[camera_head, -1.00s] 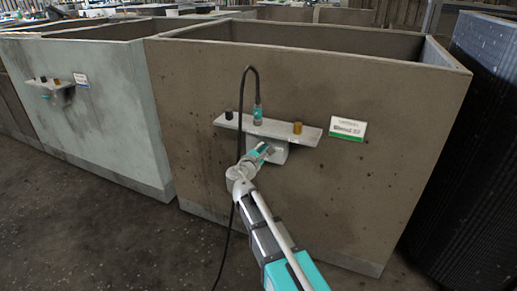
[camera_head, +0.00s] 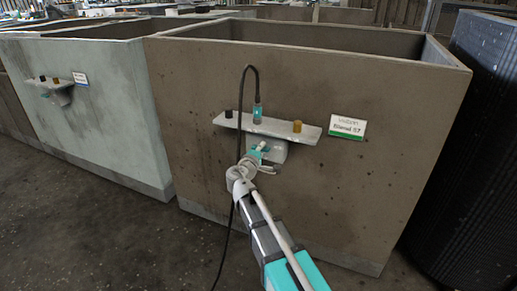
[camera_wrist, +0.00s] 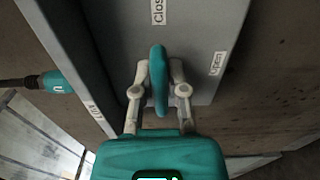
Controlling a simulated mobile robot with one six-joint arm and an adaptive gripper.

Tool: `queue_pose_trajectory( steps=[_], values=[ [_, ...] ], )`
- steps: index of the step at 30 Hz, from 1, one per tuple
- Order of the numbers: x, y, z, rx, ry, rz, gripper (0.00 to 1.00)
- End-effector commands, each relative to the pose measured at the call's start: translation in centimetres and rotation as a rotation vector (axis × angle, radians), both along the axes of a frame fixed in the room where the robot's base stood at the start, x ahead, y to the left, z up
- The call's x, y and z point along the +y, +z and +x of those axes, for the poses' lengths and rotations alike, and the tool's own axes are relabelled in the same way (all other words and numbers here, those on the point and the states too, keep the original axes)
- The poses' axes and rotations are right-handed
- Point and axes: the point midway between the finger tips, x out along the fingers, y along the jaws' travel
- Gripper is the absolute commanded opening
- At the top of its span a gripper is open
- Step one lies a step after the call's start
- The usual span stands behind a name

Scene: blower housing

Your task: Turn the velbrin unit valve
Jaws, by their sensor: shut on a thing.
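The valve handle (camera_wrist: 158,82) is a slim teal bar on the face of a grey box (camera_wrist: 203,35) in the wrist view. My gripper (camera_wrist: 160,72) is shut on it, with one pale finger on each side. The handle's upper end points roughly at a label beginning "Clos" (camera_wrist: 158,10). Another label (camera_wrist: 217,63), seemingly "Open", sits to the right. In the head view, my gripper (camera_head: 257,155) is at the box (camera_head: 272,150) under the shelf of the brown housing; the handle is too small to make out clearly there.
A shelf (camera_head: 275,128) above carries a black knob (camera_head: 229,115), an amber knob (camera_head: 297,126) and a teal connector (camera_head: 257,113) with a black cable looping down beside my arm. A sign (camera_head: 347,128) is to the right. A pale housing (camera_head: 100,110) stands left, a dark ribbed panel (camera_head: 470,150) right.

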Motion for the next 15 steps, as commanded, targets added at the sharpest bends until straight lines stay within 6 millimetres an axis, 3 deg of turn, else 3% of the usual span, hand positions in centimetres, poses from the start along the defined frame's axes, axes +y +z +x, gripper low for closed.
queue_pose_trajectory(
  steps=[15],
  values=[
    [0.02, -0.01, 0.12, -0.015, 0.001, 0.042, 0.0]
  ],
)
